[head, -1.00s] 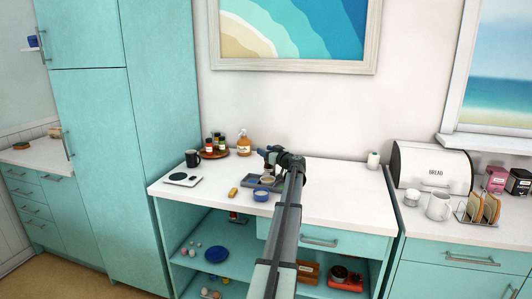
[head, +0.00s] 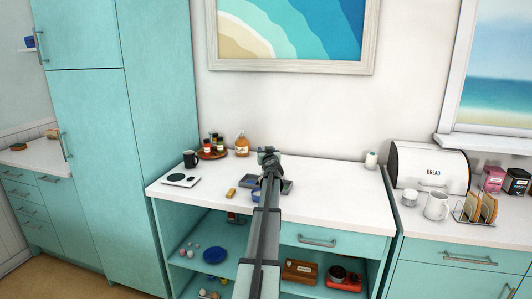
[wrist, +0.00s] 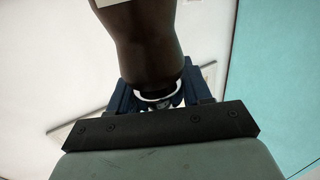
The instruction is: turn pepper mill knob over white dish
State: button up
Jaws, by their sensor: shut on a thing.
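In the wrist view the dark brown pepper mill (wrist: 145,45) fills the top middle, with a pale label at its upper edge. My gripper (wrist: 160,97), with dark blue fingers, is shut on the mill's knob end, where a metallic ring shows. The knob itself is mostly hidden between the fingers.
A blue bowl (head: 256,195) sits just left of my arm, and a yellow sponge (head: 231,192) lies further left. The counter right of the tray is mostly clear.

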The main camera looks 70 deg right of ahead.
dwell(0.4)
jog(key=o, duration=1)
jog(key=shift+c, duration=0.2)
jog(key=shift+a, duration=0.1)
jog(key=v, duration=1.3)
jog(key=shift+a, duration=0.35)
jog(key=shift+s, duration=0.15)
jog(key=shift+c, duration=0.2)
